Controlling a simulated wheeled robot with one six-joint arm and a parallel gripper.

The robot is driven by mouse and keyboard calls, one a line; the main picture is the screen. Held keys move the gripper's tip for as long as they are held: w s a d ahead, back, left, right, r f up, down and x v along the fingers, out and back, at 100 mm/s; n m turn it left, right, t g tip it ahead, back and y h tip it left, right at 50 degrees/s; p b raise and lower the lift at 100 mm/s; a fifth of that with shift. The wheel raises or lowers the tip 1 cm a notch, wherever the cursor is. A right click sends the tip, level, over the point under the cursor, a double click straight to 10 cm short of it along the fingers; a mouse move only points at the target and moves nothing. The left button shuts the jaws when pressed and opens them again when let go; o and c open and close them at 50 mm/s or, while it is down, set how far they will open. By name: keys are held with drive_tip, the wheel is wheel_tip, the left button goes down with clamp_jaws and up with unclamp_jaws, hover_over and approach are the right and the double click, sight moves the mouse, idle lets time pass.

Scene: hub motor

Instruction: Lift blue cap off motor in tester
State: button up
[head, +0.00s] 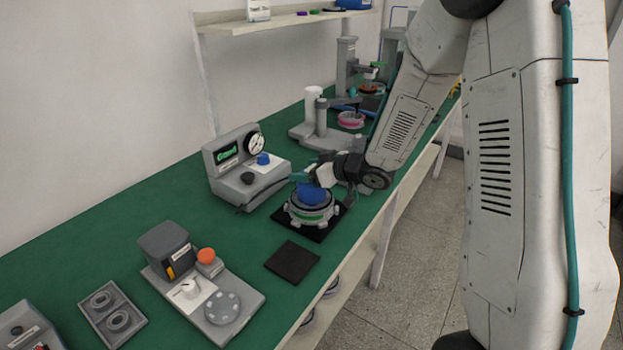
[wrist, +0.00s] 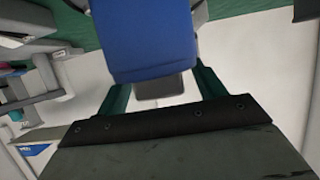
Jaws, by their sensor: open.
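The hub motor (head: 309,214), a round grey unit with a green band, sits on a black pad beside the grey tester (head: 226,183). The blue cap (head: 312,194) is on top of the motor. My gripper (head: 304,179) is at the cap, coming in from the upper right. In the wrist view the cap (wrist: 152,42) fills the upper middle, with the teal fingers (wrist: 160,88) open on either side of it. The fingertips are partly hidden there, and I cannot tell whether they touch the cap.
The tester has a gauge, a green display and a small blue part (head: 263,158) on it. A black square mat (head: 292,262) lies nearer on the green bench. A grey fixture with an orange button (head: 206,255) stands at front left. A press stand (head: 320,130) is behind.

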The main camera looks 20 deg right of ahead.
drive_tip(key=shift+w+a+f, duration=0.1)
drive_tip(key=shift+w+a, duration=0.05)
drive_tip(key=shift+w, duration=0.15)
drive_tip(key=shift+s, duration=0.1)
drive_tip(key=c, duration=1.2)
drive_tip(key=shift+c, duration=0.2)
